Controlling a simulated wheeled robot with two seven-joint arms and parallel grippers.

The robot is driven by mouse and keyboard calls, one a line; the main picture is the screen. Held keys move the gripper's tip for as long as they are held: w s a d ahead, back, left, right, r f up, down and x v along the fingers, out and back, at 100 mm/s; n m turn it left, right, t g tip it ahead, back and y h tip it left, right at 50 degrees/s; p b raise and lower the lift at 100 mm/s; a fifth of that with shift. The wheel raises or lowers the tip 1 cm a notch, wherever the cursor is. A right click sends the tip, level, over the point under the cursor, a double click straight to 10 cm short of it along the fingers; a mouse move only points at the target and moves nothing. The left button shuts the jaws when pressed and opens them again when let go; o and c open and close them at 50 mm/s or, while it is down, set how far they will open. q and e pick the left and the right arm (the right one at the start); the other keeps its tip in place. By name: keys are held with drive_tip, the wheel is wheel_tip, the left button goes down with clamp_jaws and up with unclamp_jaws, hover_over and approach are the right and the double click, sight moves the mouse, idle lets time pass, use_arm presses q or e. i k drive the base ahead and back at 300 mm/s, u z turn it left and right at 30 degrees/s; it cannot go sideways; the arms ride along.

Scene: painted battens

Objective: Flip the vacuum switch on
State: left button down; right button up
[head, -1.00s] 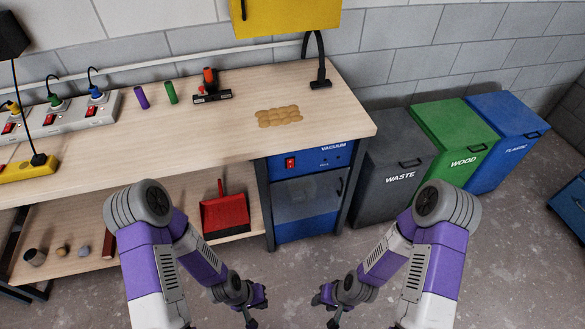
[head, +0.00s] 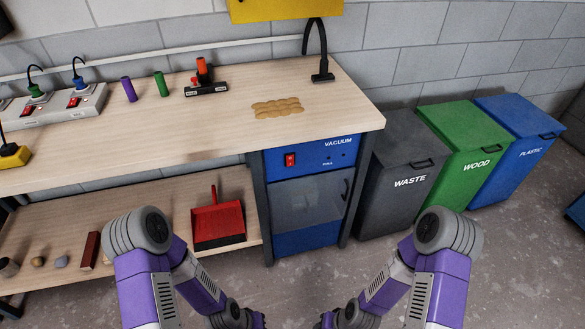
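The blue vacuum unit (head: 300,241) stands under the right end of the workbench, with VACUUM written on its top panel. Its red switch (head: 290,160) sits at the left of that panel; I cannot tell which way it is set. Both my arms hang low in front of the bench, well below and apart from the switch. My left gripper and my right gripper are cut off by the bottom edge of the head view, so their fingers do not show.
A red dustpan (head: 218,224) is on the lower shelf. Waste (head: 397,190), wood (head: 468,160) and plastic (head: 520,140) bins stand right.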

sight(290, 159)
drive_tip(key=k, duration=0.65)
drive_tip(key=z, duration=0.8)
drive_tip(key=i, duration=1.1)
drive_tip(key=u, duration=0.4)
